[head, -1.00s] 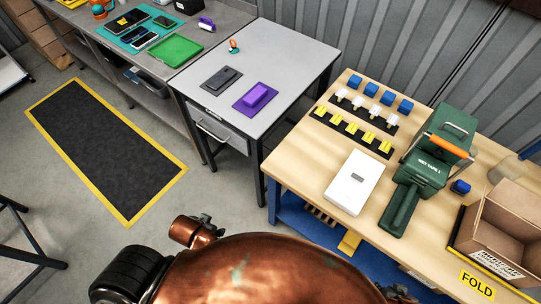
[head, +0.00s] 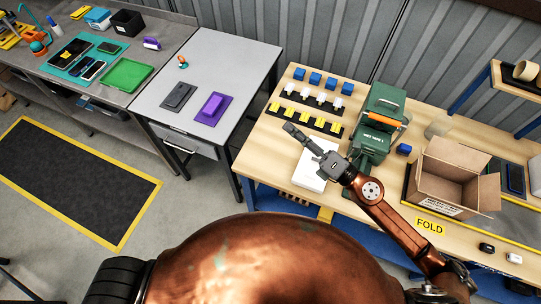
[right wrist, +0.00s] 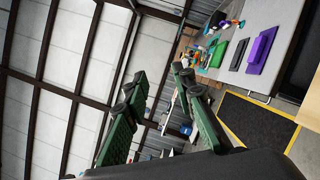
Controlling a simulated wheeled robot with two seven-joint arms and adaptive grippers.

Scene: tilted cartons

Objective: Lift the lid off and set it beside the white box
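The flat white box (head: 309,180) lies on the wooden bench, its upper part hidden behind my right gripper. The lid cannot be told apart from the box. My right gripper (head: 291,131) reaches over the box from the right, with its tips beyond the box's upper left edge. No contact with the box can be made out. In the right wrist view, the two green-padded fingers of this gripper (right wrist: 154,91) stand apart with nothing between them. My left gripper is not in view.
Yellow blocks (head: 302,117), white pieces and blue blocks stand in rows behind the box. A green case (head: 381,112) with an orange handle stands to its right, then an open carton (head: 452,178). The grey table (head: 222,60) holds a purple tray (head: 212,108).

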